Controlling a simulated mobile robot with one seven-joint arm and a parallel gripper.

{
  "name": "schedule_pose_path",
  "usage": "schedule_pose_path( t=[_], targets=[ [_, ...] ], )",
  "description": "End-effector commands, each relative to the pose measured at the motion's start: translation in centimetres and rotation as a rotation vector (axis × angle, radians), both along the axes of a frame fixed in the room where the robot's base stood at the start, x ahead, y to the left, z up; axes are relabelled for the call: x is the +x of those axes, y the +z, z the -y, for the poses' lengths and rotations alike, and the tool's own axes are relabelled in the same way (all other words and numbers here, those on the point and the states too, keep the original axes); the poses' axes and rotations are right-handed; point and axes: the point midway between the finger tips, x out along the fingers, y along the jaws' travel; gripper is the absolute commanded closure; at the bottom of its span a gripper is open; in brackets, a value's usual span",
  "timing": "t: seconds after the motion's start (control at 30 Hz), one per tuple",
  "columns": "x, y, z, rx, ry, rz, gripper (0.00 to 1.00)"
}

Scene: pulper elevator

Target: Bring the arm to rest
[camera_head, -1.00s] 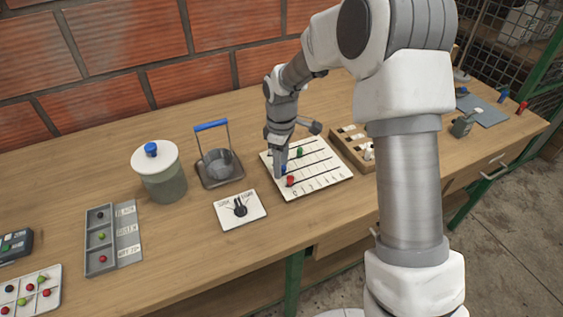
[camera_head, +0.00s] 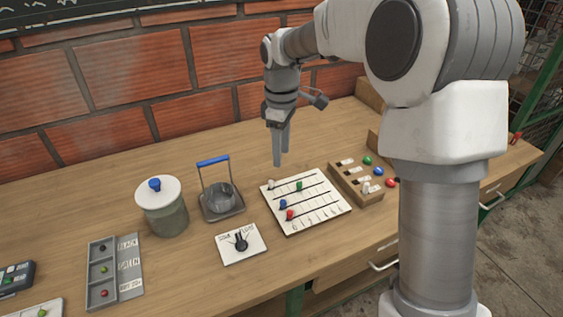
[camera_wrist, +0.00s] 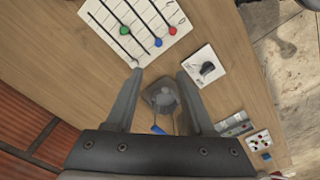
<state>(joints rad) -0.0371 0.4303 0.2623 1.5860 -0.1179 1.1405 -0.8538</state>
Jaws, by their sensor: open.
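My gripper (camera_head: 280,150) hangs pointing down above the table, behind the white slider board (camera_head: 328,221). Its fingers are apart with nothing between them, and they touch nothing. In the wrist view my gripper (camera_wrist: 159,84) shows two spread fingers, with the grey cup on its blue-handled stand visible below, between and beyond them. The slider board has black lines with a white, a green, a blue and a red bead on them. My arm is raised and bent, and its upper links cover the right of the head view.
The blue-handled stand (camera_head: 213,160), lidded jar (camera_head: 160,222), dial plate (camera_head: 260,249) and sorting tray (camera_head: 92,282) stand to the left. A wooden rack (camera_head: 345,187) with coloured knobs is right of the board. A brick wall (camera_head: 140,70) rises behind the table.

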Motion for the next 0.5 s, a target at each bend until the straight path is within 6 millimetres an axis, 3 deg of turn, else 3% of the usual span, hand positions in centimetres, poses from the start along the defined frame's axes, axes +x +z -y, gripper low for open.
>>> schedule_pose_path(
  t=[0.1,0.5],
  targets=[
    [0.03,0.85,-0.02,0.001,0.000,0.002,0.47],
    [-0.15,1.25,0.09,-0.001,-0.008,0.005,0.47]
  ],
)
